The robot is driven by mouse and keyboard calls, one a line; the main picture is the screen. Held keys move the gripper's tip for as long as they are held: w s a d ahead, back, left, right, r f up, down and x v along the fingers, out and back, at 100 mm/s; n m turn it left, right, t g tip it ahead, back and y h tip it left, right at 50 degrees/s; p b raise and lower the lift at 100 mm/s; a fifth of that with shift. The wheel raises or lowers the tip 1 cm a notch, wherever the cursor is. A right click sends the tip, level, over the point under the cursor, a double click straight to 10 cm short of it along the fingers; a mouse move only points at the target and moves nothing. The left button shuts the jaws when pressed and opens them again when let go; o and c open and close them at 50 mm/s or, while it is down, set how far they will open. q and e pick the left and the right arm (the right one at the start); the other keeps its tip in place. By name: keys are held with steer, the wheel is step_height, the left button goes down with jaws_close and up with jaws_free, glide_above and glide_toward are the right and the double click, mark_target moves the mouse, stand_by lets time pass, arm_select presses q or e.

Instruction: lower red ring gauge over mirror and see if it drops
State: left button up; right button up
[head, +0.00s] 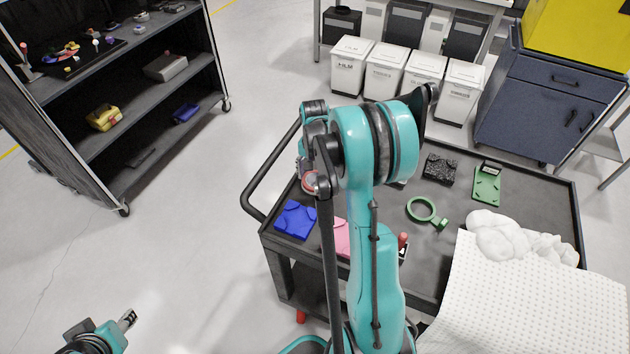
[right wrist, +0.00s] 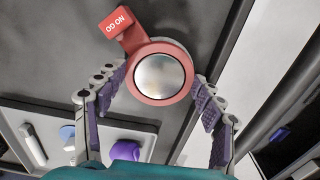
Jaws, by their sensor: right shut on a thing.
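The red ring gauge (right wrist: 182,97), with a tag reading NO GO, fills the middle of the right wrist view. A round silvery mirror (right wrist: 160,73) shows inside its opening. I cannot tell whether the ring sits around the mirror or above it. My right gripper (right wrist: 163,80) is shut on the red ring gauge, a finger at each side. In the head view, a little of the ring (head: 309,182) shows beside my right arm, which hides most of the gripper and mirror. My left gripper (head: 127,318) is at the bottom left, away from the cart; its opening is unclear.
The dark cart (head: 405,268) holds a green ring gauge (head: 414,202), a blue block (head: 295,219), a pink block (head: 341,238), a black block (head: 440,168) and a green block (head: 487,185). White fluffy material (head: 500,236) and a dotted white sheet (head: 540,300) cover its right side.

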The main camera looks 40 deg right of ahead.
mark_target(315, 181)
steer(key=shift+r+p, duration=2.15)
steer(key=shift+r, duration=1.1)
